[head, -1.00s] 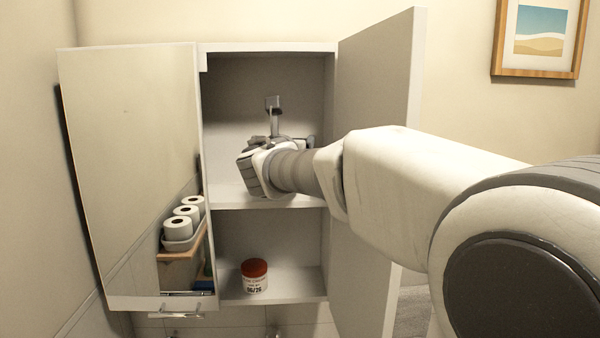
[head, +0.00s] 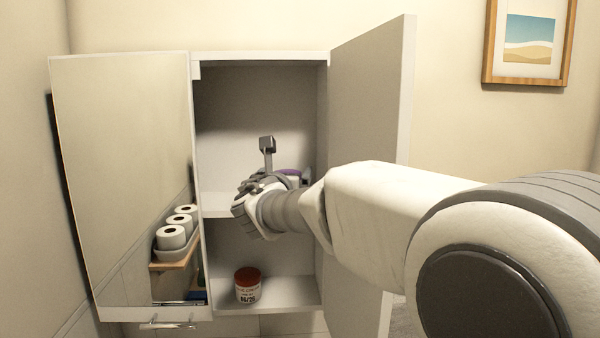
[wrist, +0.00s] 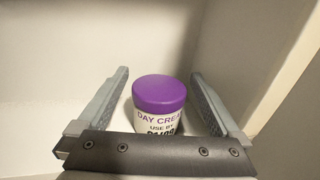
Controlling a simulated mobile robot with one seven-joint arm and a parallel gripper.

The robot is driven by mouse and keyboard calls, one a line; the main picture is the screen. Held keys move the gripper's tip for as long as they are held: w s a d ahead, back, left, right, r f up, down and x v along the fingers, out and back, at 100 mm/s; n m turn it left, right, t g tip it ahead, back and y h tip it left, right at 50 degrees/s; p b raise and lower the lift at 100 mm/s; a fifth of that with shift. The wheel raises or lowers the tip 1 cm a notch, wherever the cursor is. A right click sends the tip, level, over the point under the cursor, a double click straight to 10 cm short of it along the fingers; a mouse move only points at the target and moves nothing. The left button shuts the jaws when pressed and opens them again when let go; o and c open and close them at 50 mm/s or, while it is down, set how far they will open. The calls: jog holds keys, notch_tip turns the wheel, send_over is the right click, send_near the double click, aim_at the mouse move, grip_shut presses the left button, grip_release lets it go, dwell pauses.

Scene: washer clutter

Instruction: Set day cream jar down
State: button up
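The day cream jar (wrist: 160,104) is white with a purple lid and stands upright in the wrist view, its label partly cut off by my gripper's dark palm bar. My gripper (wrist: 159,74) is open, with one finger on each side of the jar and a gap visible on both sides. In the head view, the jar (head: 292,173) shows only as a bit of purple and white behind my gripper, at the upper shelf of the open cabinet. Its base is hidden there by my wrist.
A red-lidded jar (head: 247,285) stands on the lower shelf (head: 290,292). The mirrored left door (head: 120,150) and the open right door (head: 370,120) flank the cabinet. The upper shelf (head: 214,204) has bare room at the left.

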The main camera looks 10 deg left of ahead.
jog(key=shift+r, duration=0.1)
jog(key=s+b, duration=0.2)
jog(key=s, duration=1)
jog(key=shift+d+b, duration=0.15)
jog(key=shift+b, duration=0.25)
jog(key=shift+s, duration=0.1)
